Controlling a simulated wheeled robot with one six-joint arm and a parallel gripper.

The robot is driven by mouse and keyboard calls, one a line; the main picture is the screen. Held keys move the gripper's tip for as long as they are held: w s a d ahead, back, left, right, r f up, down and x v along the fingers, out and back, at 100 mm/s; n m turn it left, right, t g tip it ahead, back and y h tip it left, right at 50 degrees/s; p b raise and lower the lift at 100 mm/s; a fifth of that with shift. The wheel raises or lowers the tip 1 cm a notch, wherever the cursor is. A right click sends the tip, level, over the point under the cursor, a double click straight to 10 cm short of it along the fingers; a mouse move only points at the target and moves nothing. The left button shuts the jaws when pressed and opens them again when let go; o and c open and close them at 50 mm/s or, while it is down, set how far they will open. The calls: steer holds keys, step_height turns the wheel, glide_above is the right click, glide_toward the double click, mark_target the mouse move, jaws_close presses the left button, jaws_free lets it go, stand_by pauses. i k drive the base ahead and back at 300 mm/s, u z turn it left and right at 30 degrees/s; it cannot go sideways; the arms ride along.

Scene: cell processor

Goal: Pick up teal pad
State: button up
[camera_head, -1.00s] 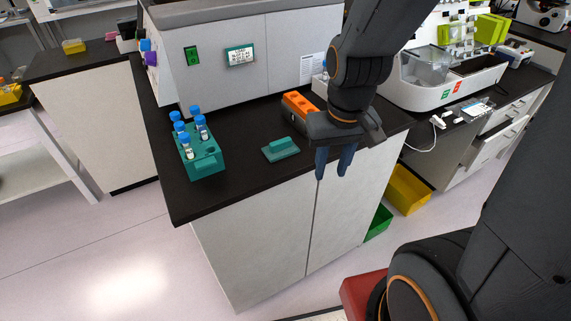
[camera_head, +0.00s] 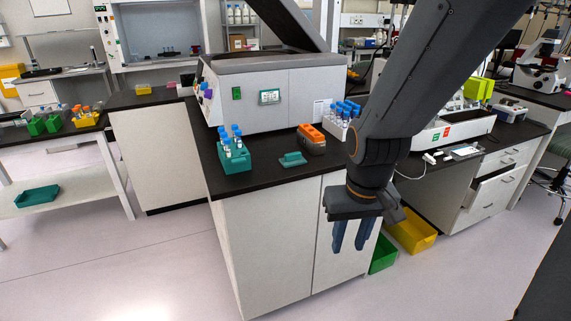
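The teal pad (camera_head: 293,159) lies flat on the black bench top (camera_head: 262,183), near its front edge. It has a raised block on top. My gripper (camera_head: 351,236) points down in front of the bench, to the right of the pad and nearer the camera. Its two blue-grey fingers hang below the bench top's level in the picture, with a narrow gap between them and nothing visible in it. The pad is apart from the gripper and fully in view.
A teal rack (camera_head: 235,160) with blue-capped tubes stands left of the pad. An orange-topped block (camera_head: 312,139) and a white rack of blue-capped tubes (camera_head: 341,122) are behind it to the right. A large grey machine (camera_head: 290,92) fills the bench's back. Yellow (camera_head: 412,235) and green (camera_head: 383,255) bins stand below.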

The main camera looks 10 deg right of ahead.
mark_target(294, 159)
steer(key=u, duration=0.5)
steer(key=i, duration=0.95)
steer(key=z, duration=0.6)
